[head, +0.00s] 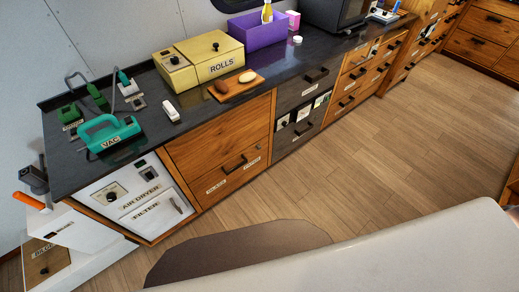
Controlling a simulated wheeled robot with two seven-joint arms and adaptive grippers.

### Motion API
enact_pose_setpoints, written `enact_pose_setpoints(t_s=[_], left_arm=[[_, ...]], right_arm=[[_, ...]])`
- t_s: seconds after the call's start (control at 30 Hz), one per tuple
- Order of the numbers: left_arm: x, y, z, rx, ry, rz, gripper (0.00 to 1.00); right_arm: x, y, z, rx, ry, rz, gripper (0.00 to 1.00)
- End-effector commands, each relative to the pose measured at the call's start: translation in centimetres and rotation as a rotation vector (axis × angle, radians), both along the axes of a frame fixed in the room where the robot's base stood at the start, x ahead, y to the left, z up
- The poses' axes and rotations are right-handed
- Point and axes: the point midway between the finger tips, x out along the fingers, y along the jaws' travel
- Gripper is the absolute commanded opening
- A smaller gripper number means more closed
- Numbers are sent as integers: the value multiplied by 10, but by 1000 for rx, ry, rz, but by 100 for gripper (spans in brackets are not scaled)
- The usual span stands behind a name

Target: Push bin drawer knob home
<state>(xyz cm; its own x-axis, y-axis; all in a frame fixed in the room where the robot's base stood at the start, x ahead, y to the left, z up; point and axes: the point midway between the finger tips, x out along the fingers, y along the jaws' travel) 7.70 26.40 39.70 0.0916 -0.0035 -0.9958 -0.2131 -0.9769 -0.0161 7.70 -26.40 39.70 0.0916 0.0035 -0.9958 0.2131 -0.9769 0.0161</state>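A wide wooden drawer front (215,172) sits under the counter, left of the dark grey drawers. It has a dark bar handle (234,163) and two small labels whose words I cannot read clearly. A small round grey knob (257,149) is on its right part, above the right label. I cannot tell from here whether this knob stands out or is pushed in, or whether this is the bin drawer. The front looks flush with its neighbours. Neither of my grippers shows in the head view.
The dark counter (190,130) holds a green VAC (108,132), a yellow ROLLS box (200,62), a wooden board (237,88) and a purple bin (257,32). An air dryer panel (135,195) is left of the drawer.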

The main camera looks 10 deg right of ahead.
Motion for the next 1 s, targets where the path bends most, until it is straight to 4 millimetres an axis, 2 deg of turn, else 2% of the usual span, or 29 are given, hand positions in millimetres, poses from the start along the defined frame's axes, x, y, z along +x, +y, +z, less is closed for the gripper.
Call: enact_pose_setpoints(t_s=[0.47,1.0], left_arm=[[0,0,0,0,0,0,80],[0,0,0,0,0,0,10]], right_arm=[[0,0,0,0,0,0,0],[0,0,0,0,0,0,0]])
